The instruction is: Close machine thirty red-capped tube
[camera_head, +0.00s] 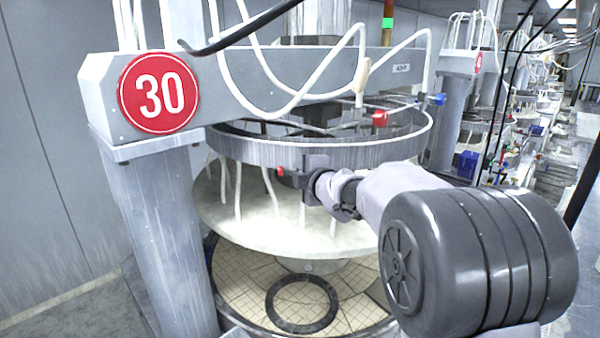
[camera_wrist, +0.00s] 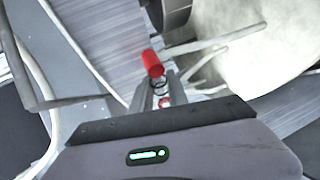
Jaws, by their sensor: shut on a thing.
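The machine with the red round 30 sign (camera_head: 159,93) stands at left in the head view. My gripper (camera_head: 290,174) is in front of the machine's ring, above the pale round plate. It is shut on a small red-capped piece (camera_head: 281,171), whose red end points left. In the wrist view, the red cap (camera_wrist: 152,63) stands just beyond my fingertips (camera_wrist: 165,88), with a narrow stem between them. Another red fitting (camera_head: 380,119) sits higher on the ring, near a hanging white tube, with a blue fitting (camera_head: 438,99) to its right. I cannot tell how the held piece joins a tube.
The grey ring (camera_head: 340,150) and the pale plate (camera_head: 215,205) lie close around my gripper. Thin white tubes (camera_head: 238,190) hang from the ring. The machine's grey post (camera_head: 165,240) stands at left. More machines line the aisle at right.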

